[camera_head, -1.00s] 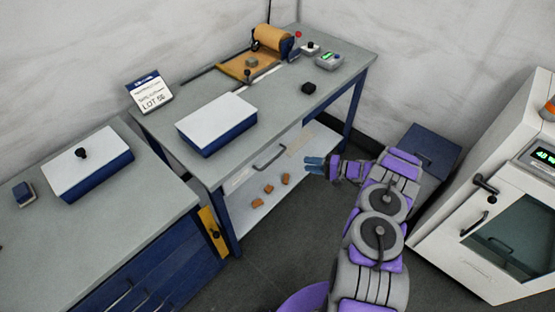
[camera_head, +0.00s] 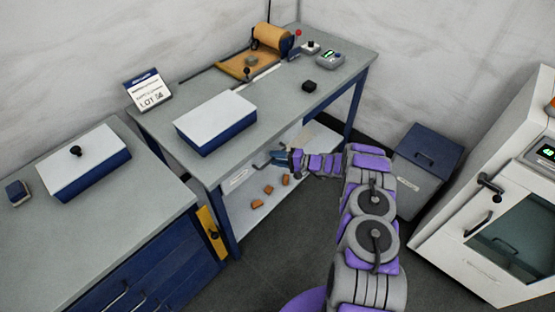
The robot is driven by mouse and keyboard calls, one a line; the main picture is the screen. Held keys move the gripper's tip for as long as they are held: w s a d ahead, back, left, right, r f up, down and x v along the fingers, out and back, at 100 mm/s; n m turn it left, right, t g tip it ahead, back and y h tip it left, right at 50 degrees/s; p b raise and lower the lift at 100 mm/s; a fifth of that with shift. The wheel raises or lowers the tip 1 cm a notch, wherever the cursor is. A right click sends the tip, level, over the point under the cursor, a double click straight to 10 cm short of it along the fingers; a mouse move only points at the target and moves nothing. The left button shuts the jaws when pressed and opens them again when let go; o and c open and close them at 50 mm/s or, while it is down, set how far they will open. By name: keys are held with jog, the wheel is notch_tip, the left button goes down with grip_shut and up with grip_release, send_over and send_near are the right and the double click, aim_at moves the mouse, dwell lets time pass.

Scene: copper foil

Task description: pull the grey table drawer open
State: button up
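The grey table drawer (camera_head: 250,172) is set under the front edge of the grey-topped table (camera_head: 200,171) and looks shut. Its dark bar handle (camera_head: 266,162) shows only at its left end. The fingers overlap the handle in the picture and hide that part. I cannot tell whether they touch it or have shut on it.
A white-lidded blue box (camera_head: 216,121) stands on the table above the drawer. Several orange pieces (camera_head: 257,204) lie on the lower shelf. A blue-lidded grey bin (camera_head: 428,150) and a white cabinet (camera_head: 490,245) stand right. Floor in front is clear.

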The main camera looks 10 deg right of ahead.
grip_shut()
dwell(0.3)
jog(key=shift+f, duration=0.1)
